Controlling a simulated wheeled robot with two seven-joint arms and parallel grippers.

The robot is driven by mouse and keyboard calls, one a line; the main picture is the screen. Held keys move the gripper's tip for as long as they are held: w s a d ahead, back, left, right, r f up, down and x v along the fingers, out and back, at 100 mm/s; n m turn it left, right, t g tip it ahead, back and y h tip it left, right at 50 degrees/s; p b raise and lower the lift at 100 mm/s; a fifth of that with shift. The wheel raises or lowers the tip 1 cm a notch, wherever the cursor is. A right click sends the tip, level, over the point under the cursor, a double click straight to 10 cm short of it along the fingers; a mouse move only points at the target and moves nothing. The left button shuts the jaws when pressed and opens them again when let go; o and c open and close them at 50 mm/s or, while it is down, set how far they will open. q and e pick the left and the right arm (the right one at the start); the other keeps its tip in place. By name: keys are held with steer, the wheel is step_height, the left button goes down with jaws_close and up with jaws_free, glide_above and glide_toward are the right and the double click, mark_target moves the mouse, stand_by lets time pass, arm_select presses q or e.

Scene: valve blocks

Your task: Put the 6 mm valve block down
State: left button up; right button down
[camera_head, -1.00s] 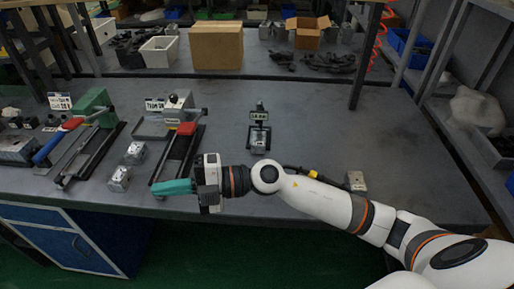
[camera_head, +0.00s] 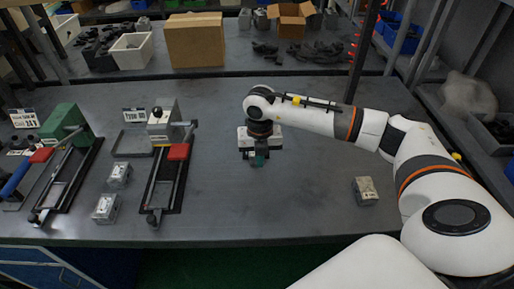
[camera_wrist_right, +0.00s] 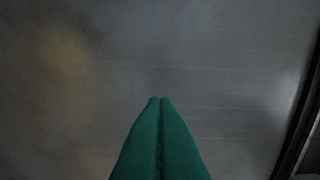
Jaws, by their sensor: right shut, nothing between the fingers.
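My right gripper (camera_head: 259,163) is shut and empty, with its teal fingers pointing down over the middle of the workbench. In the right wrist view its two green fingers (camera_wrist_right: 160,100) meet at the tips over bare grey surface. Small silvery valve blocks stand on the bench: one (camera_head: 120,174) and another (camera_head: 105,207) at the left between two fixtures, and one (camera_head: 365,190) at the right below my right arm. No size marks on them are readable, so I cannot tell which is the 6 mm one. My left gripper is not in view.
A cardboard box (camera_head: 195,40) and a white bin (camera_head: 132,47) stand at the back. The bench (camera_head: 280,208) is clear at centre front.

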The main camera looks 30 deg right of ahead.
steer(key=f, duration=0.6)
steer(key=shift+w+f+p, duration=0.1)
steer(key=shift+w+p, duration=0.1)
steer(key=shift+p, duration=0.2)
steer(key=shift+w+d+r+p, duration=0.15)
steer(key=shift+w+d, duration=0.15)
steer(key=shift+w, duration=0.25)
steer(key=shift+w+d+r+p, duration=0.15)
steer(key=shift+w+d, duration=0.1)
steer(key=shift+w, duration=0.25)
steer(key=shift+w+d+f, duration=0.15)
steer(key=shift+w+d, duration=0.15)
steer(key=shift+w, duration=0.25)
steer(key=shift+w+d, duration=0.1)
steer(key=shift+w, duration=0.05)
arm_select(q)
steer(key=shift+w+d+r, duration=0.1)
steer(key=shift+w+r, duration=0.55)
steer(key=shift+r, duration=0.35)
